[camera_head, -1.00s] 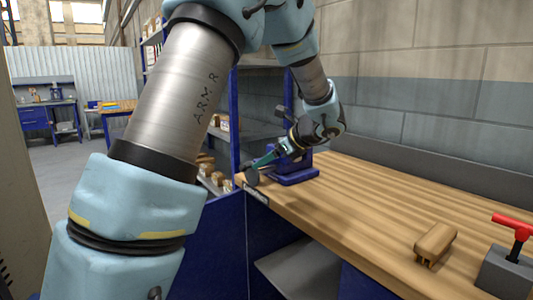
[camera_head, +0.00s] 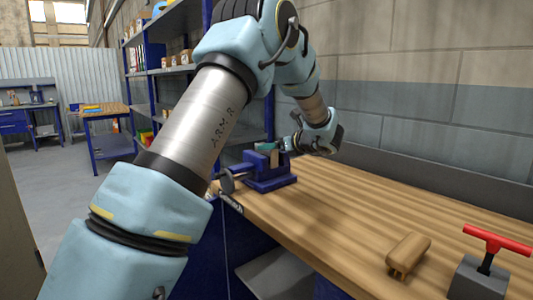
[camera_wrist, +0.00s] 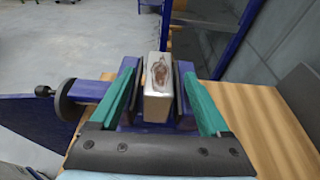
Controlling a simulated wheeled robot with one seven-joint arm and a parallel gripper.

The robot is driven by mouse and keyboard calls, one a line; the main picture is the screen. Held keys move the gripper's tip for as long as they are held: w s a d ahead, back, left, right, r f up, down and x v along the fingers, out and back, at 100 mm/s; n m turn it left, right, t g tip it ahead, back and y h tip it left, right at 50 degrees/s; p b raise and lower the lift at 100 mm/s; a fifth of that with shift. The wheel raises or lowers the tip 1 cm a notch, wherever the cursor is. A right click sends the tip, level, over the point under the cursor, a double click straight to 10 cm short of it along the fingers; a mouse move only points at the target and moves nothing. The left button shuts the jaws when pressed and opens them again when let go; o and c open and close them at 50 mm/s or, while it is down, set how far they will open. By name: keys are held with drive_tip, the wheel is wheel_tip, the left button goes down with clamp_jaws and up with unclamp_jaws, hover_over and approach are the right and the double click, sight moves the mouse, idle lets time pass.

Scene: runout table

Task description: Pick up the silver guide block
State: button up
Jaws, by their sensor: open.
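The silver guide block (camera_wrist: 158,88) is a pale metallic block with a brownish patch on its top. In the wrist view it sits upright between the jaws of a blue vise (camera_wrist: 127,124). The vise also shows in the head view (camera_head: 270,180), at the far left end of the wooden bench. My gripper (camera_wrist: 164,85) is open, with one green finger on each side of the block and vise jaws. I cannot tell whether the fingers touch anything. In the head view my gripper (camera_head: 268,147) is at the top of the vise, and the block is hard to make out there.
The vise's round dark handwheel (camera_wrist: 66,100) sticks out to the left. The wooden bench (camera_head: 330,210) is clear in the middle. A wooden brush-like item (camera_head: 408,253) and a grey block with a red T-handle (camera_head: 487,262) stand at its near right. Blue shelving (camera_head: 175,75) rises behind.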

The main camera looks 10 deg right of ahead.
drive_tip(key=shift+x, duration=1.05)
clamp_jaws()
drive_tip(key=shift+r, duration=0.1)
idle(0.5)
